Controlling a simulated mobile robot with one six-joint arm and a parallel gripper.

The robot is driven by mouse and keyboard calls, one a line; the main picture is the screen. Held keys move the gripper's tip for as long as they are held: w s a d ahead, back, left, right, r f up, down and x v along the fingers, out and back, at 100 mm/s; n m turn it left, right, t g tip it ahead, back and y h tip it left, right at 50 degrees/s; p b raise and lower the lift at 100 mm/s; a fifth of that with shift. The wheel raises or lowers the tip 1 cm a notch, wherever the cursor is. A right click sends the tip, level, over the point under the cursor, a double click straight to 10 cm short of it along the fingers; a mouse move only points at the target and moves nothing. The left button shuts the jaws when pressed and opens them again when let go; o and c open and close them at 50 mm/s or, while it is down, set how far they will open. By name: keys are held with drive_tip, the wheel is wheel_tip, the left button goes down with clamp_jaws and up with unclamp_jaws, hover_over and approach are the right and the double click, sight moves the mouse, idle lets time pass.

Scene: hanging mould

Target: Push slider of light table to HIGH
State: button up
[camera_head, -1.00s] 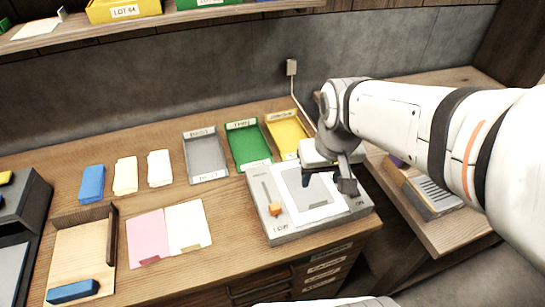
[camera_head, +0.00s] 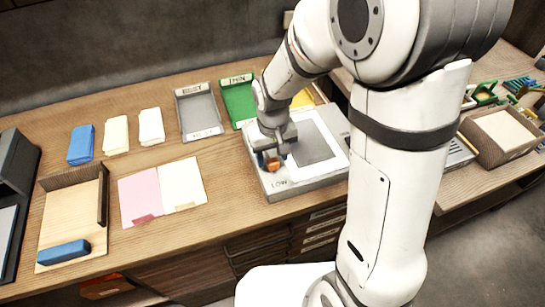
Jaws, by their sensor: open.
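The light table (camera_head: 335,176) is a grey box with a white panel and a darker square on top, near the front edge of the wooden bench. Its orange slider knob (camera_head: 272,166) sits at the LOW end, near the LOW label (camera_head: 279,184). My gripper (camera_head: 271,160) is over the left side of the light table, pointing down with its fingers at the knob. The fingers are open, one on the left of the knob and one on the right. I cannot tell whether they touch it. The HIGH end of the slider track is hidden behind my gripper.
Grey (camera_head: 198,112) and green (camera_head: 238,100) trays stand behind the light table; a yellow tray is mostly hidden by my arm. Pink (camera_head: 140,197) and cream (camera_head: 183,186) sheets lie to the left. A wooden tray (camera_head: 75,205) with a blue block stands farther left.

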drive_tip(key=shift+f, duration=0.8)
drive_tip(key=shift+c, duration=0.5)
clamp_jaws()
